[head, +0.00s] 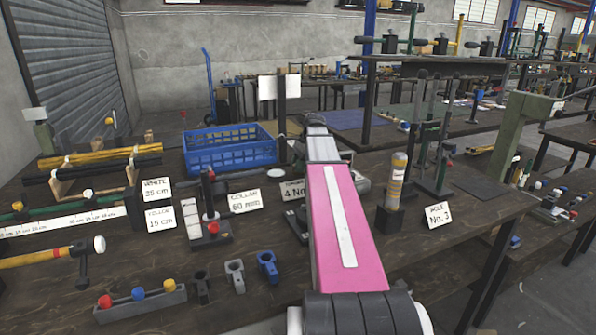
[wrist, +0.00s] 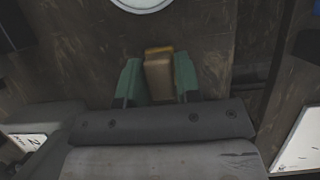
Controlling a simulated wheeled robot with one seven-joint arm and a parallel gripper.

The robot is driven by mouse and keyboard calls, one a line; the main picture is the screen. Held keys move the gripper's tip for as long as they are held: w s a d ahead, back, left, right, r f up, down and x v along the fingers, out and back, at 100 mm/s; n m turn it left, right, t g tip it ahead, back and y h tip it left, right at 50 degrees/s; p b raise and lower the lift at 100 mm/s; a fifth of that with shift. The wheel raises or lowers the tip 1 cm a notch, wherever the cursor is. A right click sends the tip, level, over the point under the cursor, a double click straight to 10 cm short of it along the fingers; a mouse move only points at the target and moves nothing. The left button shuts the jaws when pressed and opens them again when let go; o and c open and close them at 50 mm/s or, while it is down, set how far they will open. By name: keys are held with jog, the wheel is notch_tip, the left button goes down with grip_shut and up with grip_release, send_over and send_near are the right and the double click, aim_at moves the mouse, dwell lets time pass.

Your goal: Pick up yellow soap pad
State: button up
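A small block with a tan face and a yellow top edge, which looks like the yellow soap pad (wrist: 158,70), shows in the wrist view. My gripper (wrist: 158,80) has green fingertips, one on each side of the block. The block's sides look very close to both fingers; I cannot tell whether they touch or press on it. Its lower end is hidden by the gripper body. In the head view my arm reaches away across the bench, and its pink link hides the gripper and the pad.
A white round thing (wrist: 142,4) lies beyond the fingers. Small clamps (head: 234,275) and a tray of coloured caps (head: 139,303) sit at the front left.

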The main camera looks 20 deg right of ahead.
aim_at(294, 165)
jog(key=shift+r, duration=0.15)
jog(key=shift+r, duration=0.65)
notch_tip(294, 165, up, 3)
jog(key=shift+f, duration=0.15)
jog(key=a+r, duration=0.6)
jog(key=a, duration=0.5)
jog(key=shift+s+a+r, duration=0.2)
jog(key=shift+a+r, duration=0.15)
jog(key=shift+r, duration=0.05)
jog(key=shift+o, duration=1.2)
jog(key=shift+c, duration=0.9)
